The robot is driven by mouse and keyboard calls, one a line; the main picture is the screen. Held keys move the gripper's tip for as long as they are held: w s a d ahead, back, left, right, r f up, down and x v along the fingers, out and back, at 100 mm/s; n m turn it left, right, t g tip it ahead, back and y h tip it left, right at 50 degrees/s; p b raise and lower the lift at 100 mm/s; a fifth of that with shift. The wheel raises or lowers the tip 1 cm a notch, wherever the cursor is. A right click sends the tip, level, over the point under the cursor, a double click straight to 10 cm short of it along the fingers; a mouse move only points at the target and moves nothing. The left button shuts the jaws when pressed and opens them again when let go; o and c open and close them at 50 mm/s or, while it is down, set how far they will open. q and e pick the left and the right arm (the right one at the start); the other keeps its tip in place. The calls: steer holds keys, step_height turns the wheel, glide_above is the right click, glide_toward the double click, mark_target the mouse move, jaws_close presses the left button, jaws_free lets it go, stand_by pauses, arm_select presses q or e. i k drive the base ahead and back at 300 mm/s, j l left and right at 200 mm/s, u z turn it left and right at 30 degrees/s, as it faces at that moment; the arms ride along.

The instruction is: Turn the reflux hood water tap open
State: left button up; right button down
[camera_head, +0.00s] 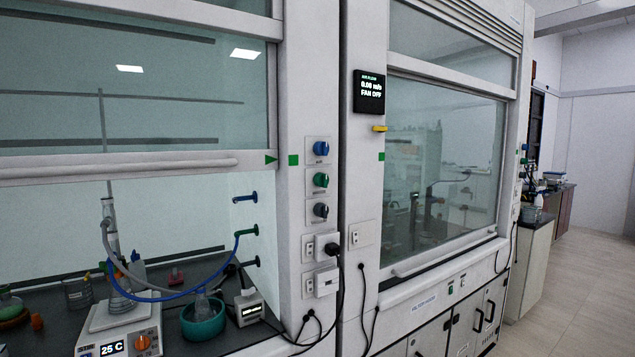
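The reflux hood is on the left, with its glass sash (130,85) partly raised. Three tap knobs sit in a column on its right post: a blue knob (321,148), a green knob (320,180) and a dark grey knob (320,211). Their labels are too small to read, and I cannot tell whether any is open. Inside are a blue outlet (245,198), a green outlet (246,232) and a dark outlet (250,262). A blue hose (190,291) runs from the green outlet to the glassware (112,235). Neither of my grippers is in view.
Sockets with a plug (327,246) and hanging black cables sit below the knobs. A hotplate reading 25 C (120,335) and a teal bowl (203,320) stand in the left hood. The second hood (445,160) on the right has its sash down. Floor (560,270) is clear at right.

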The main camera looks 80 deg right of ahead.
mark_target(320, 180)
steer(key=k+z, duration=0.1)
steer(key=z, duration=2.7)
